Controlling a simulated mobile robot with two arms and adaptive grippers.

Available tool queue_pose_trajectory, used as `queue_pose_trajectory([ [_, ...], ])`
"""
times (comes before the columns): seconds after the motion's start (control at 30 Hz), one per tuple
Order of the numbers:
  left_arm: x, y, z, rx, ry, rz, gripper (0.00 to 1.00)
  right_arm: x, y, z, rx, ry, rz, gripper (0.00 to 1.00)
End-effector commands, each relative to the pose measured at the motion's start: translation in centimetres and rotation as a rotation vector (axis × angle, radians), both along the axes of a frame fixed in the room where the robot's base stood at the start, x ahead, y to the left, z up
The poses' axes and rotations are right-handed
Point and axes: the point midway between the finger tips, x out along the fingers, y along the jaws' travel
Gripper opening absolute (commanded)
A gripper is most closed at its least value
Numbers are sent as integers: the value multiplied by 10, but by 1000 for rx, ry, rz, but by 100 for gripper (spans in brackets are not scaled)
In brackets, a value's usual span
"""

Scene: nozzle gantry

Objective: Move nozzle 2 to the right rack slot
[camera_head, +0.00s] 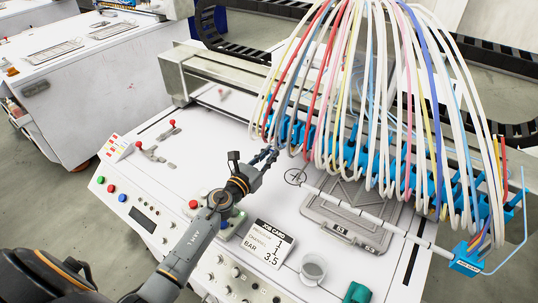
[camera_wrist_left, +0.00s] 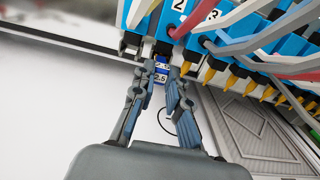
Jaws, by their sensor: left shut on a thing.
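A row of blue numbered nozzle blocks (camera_head: 388,168) hangs on the gantry, with coloured hoses rising from it. My left gripper (camera_head: 268,154) is at the row's left end. In the left wrist view, the left gripper (camera_wrist_left: 162,69) is shut on a small blue piece with a white label reading about 2.5, which appears to be part of nozzle 2 (camera_wrist_left: 159,76). A block labelled 2 is just above it, and one labelled 3 is to its right. The fingers hide part of the held piece. I cannot make out the right rack slot. My right gripper is not in view.
A grey plate (camera_head: 318,209) lies under the row, and a white rod crosses it. A job card (camera_head: 267,243), a clear cup (camera_head: 313,268) and a teal object (camera_head: 357,293) are near the front. Hoses crowd the space above the row. The white table left of my gripper is mostly clear.

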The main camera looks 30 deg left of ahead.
Motion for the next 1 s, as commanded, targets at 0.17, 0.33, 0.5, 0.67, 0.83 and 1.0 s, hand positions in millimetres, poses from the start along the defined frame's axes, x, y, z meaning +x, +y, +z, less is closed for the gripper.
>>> queue_pose_trajectory([
  [0.17, 0, 0, 0, 0, 0, 0, 0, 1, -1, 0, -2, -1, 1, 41],
  [0.33, -4, 1, 0, 0, 0, 1, 0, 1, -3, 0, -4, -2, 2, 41],
  [0.5, -10, 2, 0, 1, 0, 1, 0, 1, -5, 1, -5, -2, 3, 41],
  [0.67, -17, 3, 0, 0, 1, 1, 0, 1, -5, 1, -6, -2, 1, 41],
  [0.83, -24, 4, 0, 0, 0, 1, 0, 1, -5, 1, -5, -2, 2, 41],
  [1.0, -30, 5, 0, -1, 0, 1, 0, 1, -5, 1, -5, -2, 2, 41],
])
